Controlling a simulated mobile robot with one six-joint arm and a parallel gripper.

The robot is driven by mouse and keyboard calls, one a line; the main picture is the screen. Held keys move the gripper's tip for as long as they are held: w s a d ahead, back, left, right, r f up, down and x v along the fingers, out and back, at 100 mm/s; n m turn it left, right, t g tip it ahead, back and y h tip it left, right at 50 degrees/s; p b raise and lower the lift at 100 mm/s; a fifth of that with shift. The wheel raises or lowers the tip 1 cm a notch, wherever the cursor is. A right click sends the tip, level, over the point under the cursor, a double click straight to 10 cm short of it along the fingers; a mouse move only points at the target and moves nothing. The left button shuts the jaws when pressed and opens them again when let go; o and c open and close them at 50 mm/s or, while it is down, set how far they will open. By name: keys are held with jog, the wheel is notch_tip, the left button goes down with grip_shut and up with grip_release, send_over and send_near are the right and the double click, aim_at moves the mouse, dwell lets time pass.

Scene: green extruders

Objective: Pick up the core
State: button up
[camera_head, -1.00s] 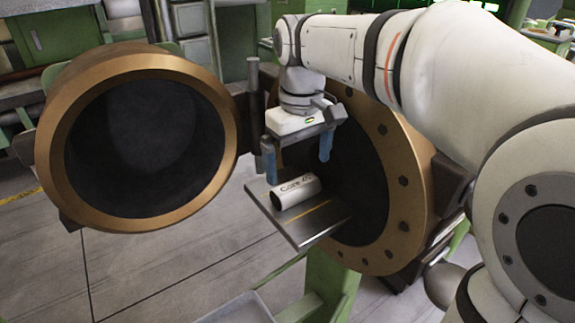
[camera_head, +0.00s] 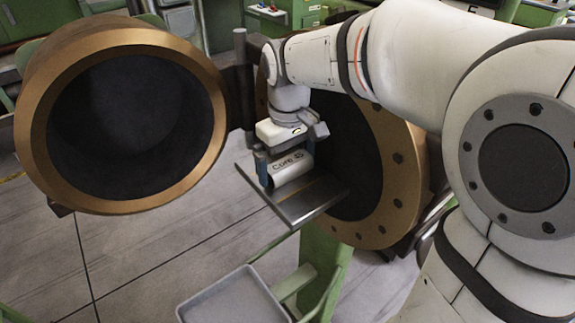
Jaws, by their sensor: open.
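The core (camera_head: 291,171) is a short white cylinder with dark "Core" lettering. It lies on its side on a flat metal plate (camera_head: 308,203) in front of the dark round opening on the right. My gripper (camera_head: 284,172) points down over the core, with its blue fingers open at the core's left and right ends. I cannot tell whether the fingers touch it. The core rests on the plate.
A bronze-rimmed hollow cylinder (camera_head: 30,125) stands open at the left. A bolted bronze flange (camera_head: 398,190) is close behind the plate. A grey tray (camera_head: 228,300) is below at the front. Grey floor shows between them.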

jog(key=c, duration=1)
jog(key=shift+o, duration=0.2)
jog(key=shift+r, duration=0.15)
